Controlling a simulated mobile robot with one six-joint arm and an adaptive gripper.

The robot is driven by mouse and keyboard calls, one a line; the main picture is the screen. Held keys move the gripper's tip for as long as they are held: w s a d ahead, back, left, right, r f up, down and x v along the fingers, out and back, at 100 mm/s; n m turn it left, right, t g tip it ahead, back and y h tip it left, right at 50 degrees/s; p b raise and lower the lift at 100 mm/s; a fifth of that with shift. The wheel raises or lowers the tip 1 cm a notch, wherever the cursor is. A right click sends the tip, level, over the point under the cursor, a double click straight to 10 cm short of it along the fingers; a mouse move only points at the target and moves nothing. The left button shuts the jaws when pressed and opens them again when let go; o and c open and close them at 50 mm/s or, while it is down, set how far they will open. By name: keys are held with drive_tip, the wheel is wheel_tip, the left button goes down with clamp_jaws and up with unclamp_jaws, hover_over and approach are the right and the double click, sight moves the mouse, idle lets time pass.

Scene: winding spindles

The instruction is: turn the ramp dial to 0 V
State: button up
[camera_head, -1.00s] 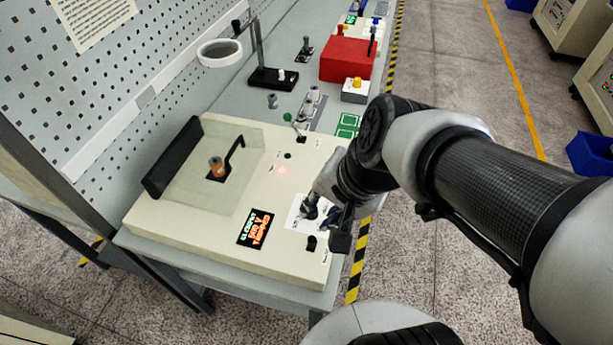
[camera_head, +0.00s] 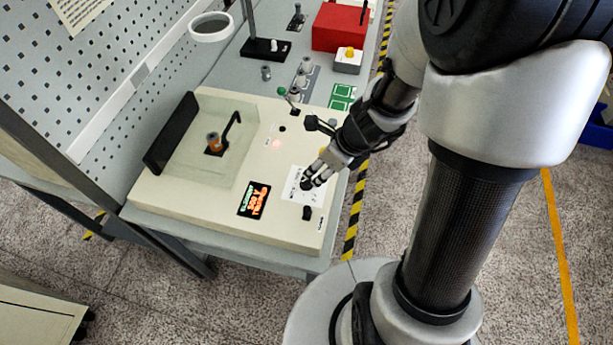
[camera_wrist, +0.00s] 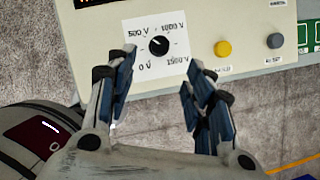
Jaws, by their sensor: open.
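The ramp dial (camera_wrist: 158,46) is a small black knob on a white plate, with labels 0 V, 500 V, 1000 V and 1500 V around it. Its pointer is small and seems to lean up-left, toward 500 V. My gripper (camera_wrist: 160,72) is open and empty, its two blue-padded fingers spread to the left and right below the dial in the wrist view. The dial lies beyond the gap, and I see no contact. In the head view my gripper (camera_head: 320,172) reaches over the white plate (camera_head: 297,192) and partly covers the dial.
A yellow button (camera_wrist: 223,48) and a grey button (camera_wrist: 275,40) sit right of the dial. A black knob (camera_head: 307,213) and a lit display (camera_head: 254,200) share the cream panel (camera_head: 180,207). A green-tipped lever (camera_head: 283,92) stands behind.

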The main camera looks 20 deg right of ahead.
sight(308, 181)
drive_tip(key=b+x, duration=0.6)
drive_tip(key=x, duration=0.5)
drive_tip(key=shift+r, duration=0.1)
drive_tip(key=shift+c, duration=0.4)
drive_tip(key=c, duration=1)
